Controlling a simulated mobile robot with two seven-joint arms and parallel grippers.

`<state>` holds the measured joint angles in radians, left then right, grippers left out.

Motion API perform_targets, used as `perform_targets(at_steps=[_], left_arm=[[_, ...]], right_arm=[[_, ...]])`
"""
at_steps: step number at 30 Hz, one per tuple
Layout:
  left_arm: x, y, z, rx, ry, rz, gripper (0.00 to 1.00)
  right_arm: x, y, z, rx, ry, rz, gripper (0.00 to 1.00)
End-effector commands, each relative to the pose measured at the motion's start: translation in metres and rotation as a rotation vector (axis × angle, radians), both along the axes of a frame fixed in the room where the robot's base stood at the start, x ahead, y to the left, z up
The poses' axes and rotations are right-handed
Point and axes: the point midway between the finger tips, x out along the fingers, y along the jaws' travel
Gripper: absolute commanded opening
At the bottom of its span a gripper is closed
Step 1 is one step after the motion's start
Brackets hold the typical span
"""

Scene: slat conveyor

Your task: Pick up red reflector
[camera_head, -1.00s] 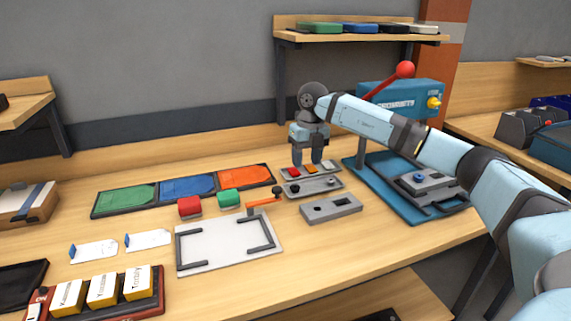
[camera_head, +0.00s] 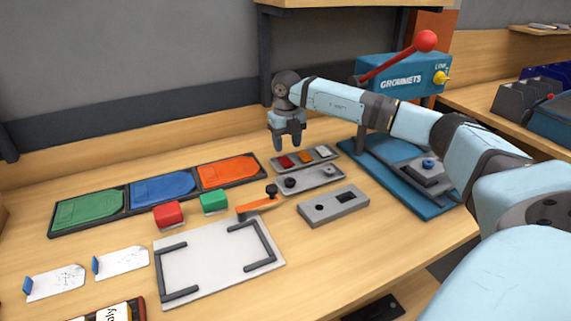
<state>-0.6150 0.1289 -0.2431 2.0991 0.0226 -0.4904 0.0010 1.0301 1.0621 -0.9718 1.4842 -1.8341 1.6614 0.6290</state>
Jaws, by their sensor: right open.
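A small red reflector (camera_head: 286,161) lies in the left end of a narrow grey tray (camera_head: 334,152), beside an orange piece (camera_head: 305,157) and a white piece (camera_head: 322,151). My right gripper (camera_head: 288,144) is open and empty, pointing down. Its fingertips appear just above and behind the red reflector in the picture, apart from it; the exact height is hard to tell. My left gripper is not in view.
A second grey tray (camera_head: 325,177) and a grey block with holes (camera_head: 333,206) lie in front. A red block (camera_head: 167,216) and a green block (camera_head: 214,203) stand to the left. A blue lever press (camera_head: 400,75) is at the right. A shelf (camera_head: 350,3) hangs above.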

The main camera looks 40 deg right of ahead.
Motion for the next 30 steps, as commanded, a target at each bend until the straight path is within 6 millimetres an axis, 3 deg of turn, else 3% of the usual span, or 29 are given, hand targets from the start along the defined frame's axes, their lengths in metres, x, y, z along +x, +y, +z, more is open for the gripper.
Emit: perform_targets(at_steps=[8,16,24,28,30], left_arm=[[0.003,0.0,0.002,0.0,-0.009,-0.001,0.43],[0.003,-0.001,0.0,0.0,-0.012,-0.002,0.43],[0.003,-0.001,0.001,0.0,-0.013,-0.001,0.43],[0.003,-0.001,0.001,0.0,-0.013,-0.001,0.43],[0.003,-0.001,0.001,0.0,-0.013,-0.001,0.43]], right_arm=[[0.002,0.0,-0.018,0.0,0.0,0.001,0.49],[0.006,-0.002,-0.057,-0.001,0.001,0.0,0.49],[0.006,-0.003,-0.061,0.0,-0.001,0.0,0.49],[0.006,-0.002,-0.061,0.0,-0.001,0.0,0.19],[0.006,-0.002,-0.061,0.0,-0.001,0.0,0.13]])
